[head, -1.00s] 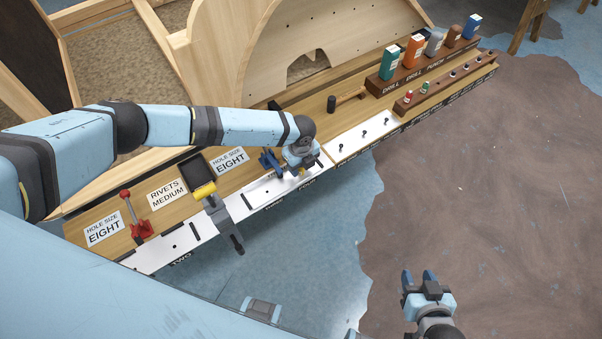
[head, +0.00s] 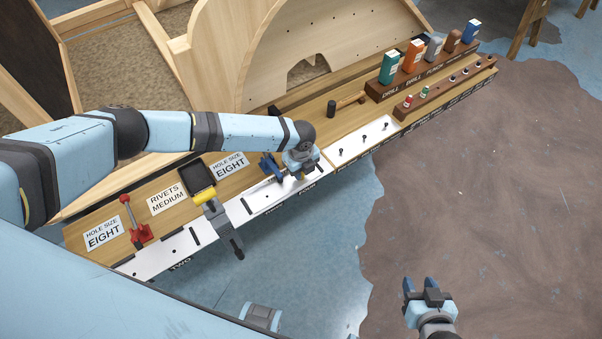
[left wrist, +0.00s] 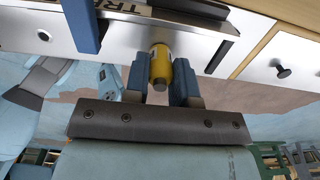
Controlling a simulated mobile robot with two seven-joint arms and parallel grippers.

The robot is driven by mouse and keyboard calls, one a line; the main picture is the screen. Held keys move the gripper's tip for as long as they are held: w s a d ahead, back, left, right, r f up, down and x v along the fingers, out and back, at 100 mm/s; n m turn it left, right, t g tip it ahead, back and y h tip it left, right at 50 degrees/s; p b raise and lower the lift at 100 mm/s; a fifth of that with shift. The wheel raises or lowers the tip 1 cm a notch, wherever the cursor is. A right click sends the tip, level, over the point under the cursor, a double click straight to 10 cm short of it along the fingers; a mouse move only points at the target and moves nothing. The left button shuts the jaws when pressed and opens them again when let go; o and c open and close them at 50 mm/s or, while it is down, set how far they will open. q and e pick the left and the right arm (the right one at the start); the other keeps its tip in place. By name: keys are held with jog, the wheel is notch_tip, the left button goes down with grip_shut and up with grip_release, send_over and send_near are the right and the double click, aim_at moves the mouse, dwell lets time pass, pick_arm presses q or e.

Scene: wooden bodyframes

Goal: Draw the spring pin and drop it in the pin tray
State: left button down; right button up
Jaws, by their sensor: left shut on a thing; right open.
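My left gripper (head: 297,176) is over the white strip of the bench, at its front edge. In the left wrist view its two blue fingers (left wrist: 160,82) are shut on a yellow cylinder (left wrist: 161,62), seemingly the spring pin. The cylinder's far end meets the metal strip; I cannot tell whether it is still seated. In the head view the gripper mostly hides it. A small black tray (head: 211,183), possibly the pin tray, lies on the bench to the left. My right gripper (head: 420,285) is open and empty, away from the bench.
A blue clamp (head: 268,166) stands just left of my left gripper. A grey tool with a yellow part (head: 206,196) is by the black tray. A red-handled lever (head: 139,233) is farther left. A white plate (head: 356,143) with several dark pegs is on the right.

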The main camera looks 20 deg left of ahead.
pick_arm(q)
jog(key=shift+r, duration=0.3)
jog(key=shift+r+p, duration=0.25)
jog(key=shift+p, duration=0.15)
jog(key=shift+r+p, duration=1.4)
jog(key=shift+r, duration=0.2)
